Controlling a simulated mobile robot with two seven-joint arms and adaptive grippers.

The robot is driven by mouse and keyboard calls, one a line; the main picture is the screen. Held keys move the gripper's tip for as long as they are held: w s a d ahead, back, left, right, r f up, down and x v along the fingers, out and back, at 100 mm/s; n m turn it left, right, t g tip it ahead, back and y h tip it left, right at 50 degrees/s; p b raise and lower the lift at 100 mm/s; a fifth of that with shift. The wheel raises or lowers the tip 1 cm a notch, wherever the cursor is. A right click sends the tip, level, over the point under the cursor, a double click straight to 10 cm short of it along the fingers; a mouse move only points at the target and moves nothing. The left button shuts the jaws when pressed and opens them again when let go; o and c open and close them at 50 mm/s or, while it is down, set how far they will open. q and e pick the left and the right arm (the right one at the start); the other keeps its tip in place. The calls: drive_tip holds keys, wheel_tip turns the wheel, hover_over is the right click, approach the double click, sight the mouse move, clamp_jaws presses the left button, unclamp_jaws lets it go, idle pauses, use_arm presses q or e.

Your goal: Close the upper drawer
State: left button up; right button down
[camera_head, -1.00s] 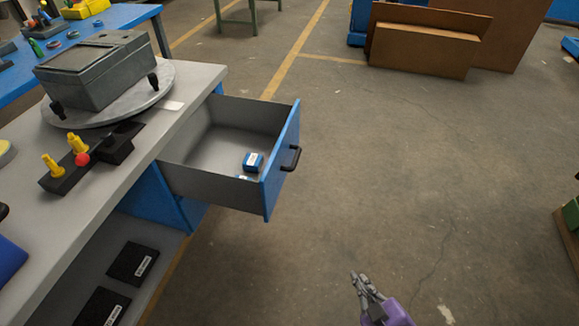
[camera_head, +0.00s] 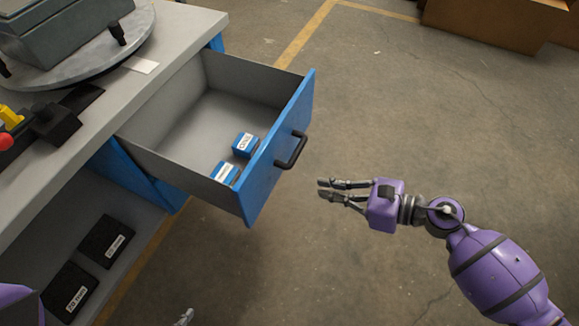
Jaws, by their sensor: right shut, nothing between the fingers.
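The upper drawer (camera_head: 283,150) stands pulled well out of the workbench. It has a blue front, grey inner walls and a black handle (camera_head: 291,150) on the outside of the front. My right gripper (camera_head: 322,189) is shut and empty. In the picture it lies just right of and below the handle, apart from it, with its fingers pointing left towards the drawer front. Only a tip of my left gripper (camera_head: 183,318) shows at the bottom edge; the rest is out of frame.
Two small blue boxes (camera_head: 245,144) (camera_head: 224,173) lie in the drawer. The grey benchtop (camera_head: 175,40) bears a round plate with a grey box. Black boxes (camera_head: 106,241) lie on the shelf below.

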drive_tip(key=a, duration=0.2)
drive_tip(key=p, duration=0.2)
approach(261, 175)
drive_tip(key=x, duration=0.4)
drive_tip(key=shift+w+a+f, duration=0.15)
drive_tip(key=shift+f, duration=0.2)
drive_tip(key=shift+w+a+f, duration=0.1)
drive_tip(key=shift+w+a, duration=0.05)
drive_tip(key=shift+a, duration=0.3)
use_arm(q)
drive_tip(key=shift+s+a+r, duration=0.35)
drive_tip(key=shift+s, duration=0.3)
use_arm(e)
drive_tip(key=shift+a, duration=0.1)
